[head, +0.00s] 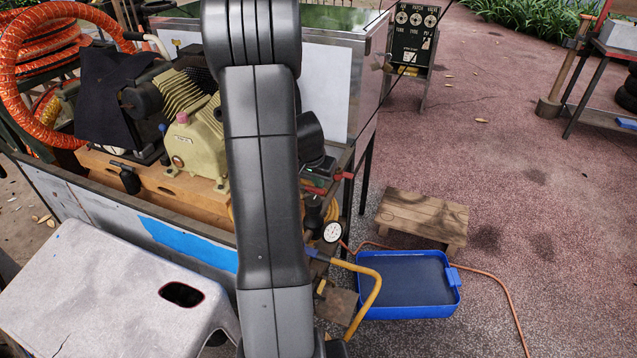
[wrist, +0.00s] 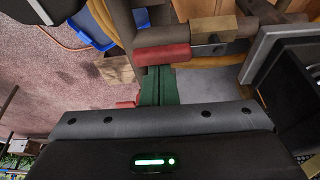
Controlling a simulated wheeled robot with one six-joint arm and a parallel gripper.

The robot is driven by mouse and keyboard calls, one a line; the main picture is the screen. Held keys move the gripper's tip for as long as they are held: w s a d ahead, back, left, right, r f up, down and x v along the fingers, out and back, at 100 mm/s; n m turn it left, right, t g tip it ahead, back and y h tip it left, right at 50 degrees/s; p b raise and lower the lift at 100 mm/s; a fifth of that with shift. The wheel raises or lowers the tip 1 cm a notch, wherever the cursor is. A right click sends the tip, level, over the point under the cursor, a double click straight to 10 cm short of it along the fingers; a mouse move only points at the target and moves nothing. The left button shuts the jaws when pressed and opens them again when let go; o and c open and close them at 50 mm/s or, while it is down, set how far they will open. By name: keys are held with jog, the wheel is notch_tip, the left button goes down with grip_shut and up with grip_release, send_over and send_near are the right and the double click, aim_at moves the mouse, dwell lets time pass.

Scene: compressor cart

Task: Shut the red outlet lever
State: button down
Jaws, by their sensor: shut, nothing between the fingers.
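The red lever (wrist: 162,55) shows in the wrist view as a thick red grip on a metal arm, beside a brass valve body (wrist: 213,30). It runs roughly along the line of the pipe there. My gripper (wrist: 157,72) is shut and empty, its green fingers pointing at the red grip. The tips are at or very near the grip; I cannot tell whether they touch. In the head view my gripper (head: 318,165) is dark and partly behind my arm, and the lever is hard to make out.
A pressure gauge (head: 332,231) and a bent yellow hose (head: 372,300) are below my gripper. A blue tray (head: 440,308) and a wooden stool (head: 425,218) stand on the ground to the right. The compressor (head: 195,150) is left of my arm. Open paving lies further right.

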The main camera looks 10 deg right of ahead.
aim_at(313, 189)
jog(key=shift+s+f+b, duration=0.1)
jog(key=shift+b, duration=0.4)
jog(key=m+b, duration=0.1)
jog(key=b, duration=0.1)
jog(key=shift+s+a+f+m+h+b, duration=0.2)
jog(key=shift+s+a+m+h+b, duration=0.1)
jog(key=shift+m+b, duration=0.1)
jog(key=shift+s+a+f+m+g+b, duration=0.1)
jog(key=shift+s+a+m+g+b, duration=0.2)
jog(key=shift+m+b, duration=0.7)
jog(key=m+b, duration=0.1)
jog(key=s+a+m+g+b, duration=0.1)
jog(key=b, duration=0.1)
jog(key=shift+h, duration=0.3)
jog(key=m, duration=0.1)
jog(key=m+b, duration=0.1)
jog(key=a, duration=0.1)
jog(key=shift+s+r+m+g, duration=0.25)
jog(key=shift+s+m+g, duration=0.15)
jog(key=shift+s+a+r+b, duration=0.15)
jog(key=shift+a+b, duration=0.3)
jog(key=shift+a, duration=0.3)
jog(key=shift+s+a+b, duration=0.1)
jog(key=shift+a+b, duration=0.35)
jog(key=shift+a, duration=0.35)
